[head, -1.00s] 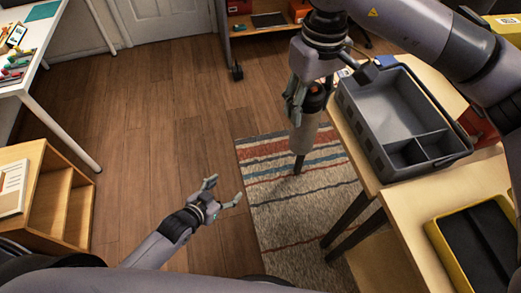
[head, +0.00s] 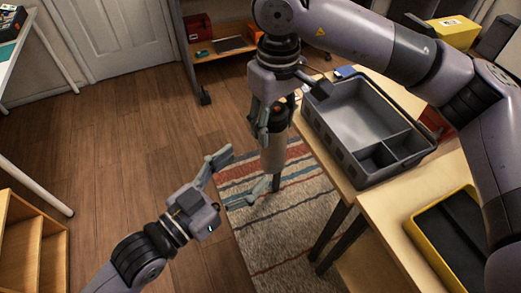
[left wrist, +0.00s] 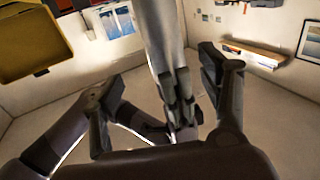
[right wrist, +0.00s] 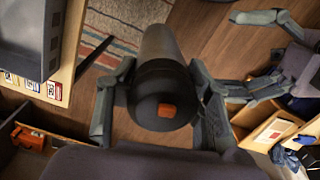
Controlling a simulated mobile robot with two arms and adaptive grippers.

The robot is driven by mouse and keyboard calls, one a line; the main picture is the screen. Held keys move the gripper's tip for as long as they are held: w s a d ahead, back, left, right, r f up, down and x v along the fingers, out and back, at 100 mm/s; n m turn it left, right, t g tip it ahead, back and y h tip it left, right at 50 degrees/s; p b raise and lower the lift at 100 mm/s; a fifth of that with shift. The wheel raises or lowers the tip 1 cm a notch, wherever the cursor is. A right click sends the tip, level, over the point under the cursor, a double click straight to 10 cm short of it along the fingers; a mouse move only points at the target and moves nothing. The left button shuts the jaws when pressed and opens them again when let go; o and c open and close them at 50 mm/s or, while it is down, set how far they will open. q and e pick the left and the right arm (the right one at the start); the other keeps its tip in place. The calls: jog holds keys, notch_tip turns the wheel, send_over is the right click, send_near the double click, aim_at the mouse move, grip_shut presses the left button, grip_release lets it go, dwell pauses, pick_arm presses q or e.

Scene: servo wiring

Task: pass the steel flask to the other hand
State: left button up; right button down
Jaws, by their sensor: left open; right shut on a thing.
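The steel flask (head: 273,155) hangs in the air in the head view, its black cap with an orange button at the top. My right gripper (head: 270,118) is shut on its upper end; in the right wrist view the flask (right wrist: 160,45) lies between the two fingers. My left gripper (head: 248,167) is open and empty, to the left of the flask's lower part, its fingers pointing toward it. In the right wrist view my left gripper (right wrist: 240,55) is apart from the flask. The left wrist view shows a grey shape between the left fingers.
A grey divided bin (head: 355,115) stands on the wooden table (head: 330,170) to the right. A yellow-rimmed tray (head: 425,250) lies nearer. A striped rug (head: 275,235) is below the flask. A wooden shelf unit (head: 30,240) is at lower left.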

aim_at(267, 150)
pick_arm(q)
jog(key=x, duration=1)
jog(key=shift+w+f, duration=0.1)
jog(key=shift+c, duration=0.4)
jog(key=shift+d, duration=0.15)
jog(key=c, duration=1.5)
pick_arm(e)
jog(key=shift+w+r, duration=0.1)
pick_arm(q)
jog(key=shift+r, duration=0.2)
jog(key=shift+c, duration=0.3)
pick_arm(e)
jog(key=c, duration=1.3)
grip_release()
jog(key=shift+a, duration=0.1)
jog(key=o, duration=0.6)
pick_arm(q)
jog(key=shift+f, duration=0.1)
